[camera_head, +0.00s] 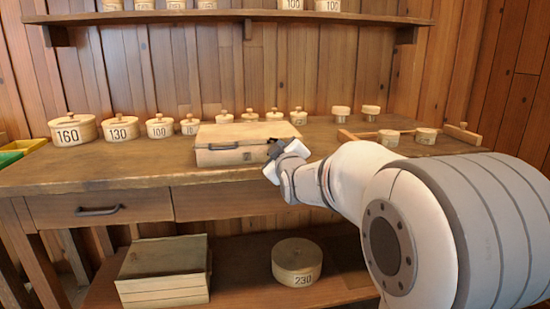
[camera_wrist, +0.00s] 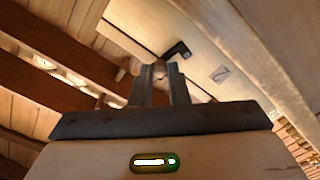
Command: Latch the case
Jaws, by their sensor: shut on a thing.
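The pale wooden case (camera_head: 218,157) lies on the workbench with its lid down. A dark bar-shaped fitting shows on its front. In the wrist view the case's front (camera_wrist: 205,58) fills the upper middle, with a dark L-shaped fitting (camera_wrist: 178,50) and a small dark mark. My gripper (camera_head: 276,150) is at the right part of the case's front. In the wrist view my gripper (camera_wrist: 160,74) has its fingers close together on a small brownish round knob (camera_wrist: 159,70) by the case's front. The fingers partly hide the knob, and I cannot tell how far it is turned.
Numbered round boxes (camera_head: 72,131) stand left of the case, with smaller lidded ones behind it. A wooden rack piece (camera_head: 463,133) lies at the right. Below are a drawer handle (camera_head: 99,211), a wooden box (camera_head: 163,270) and a round box (camera_head: 297,262).

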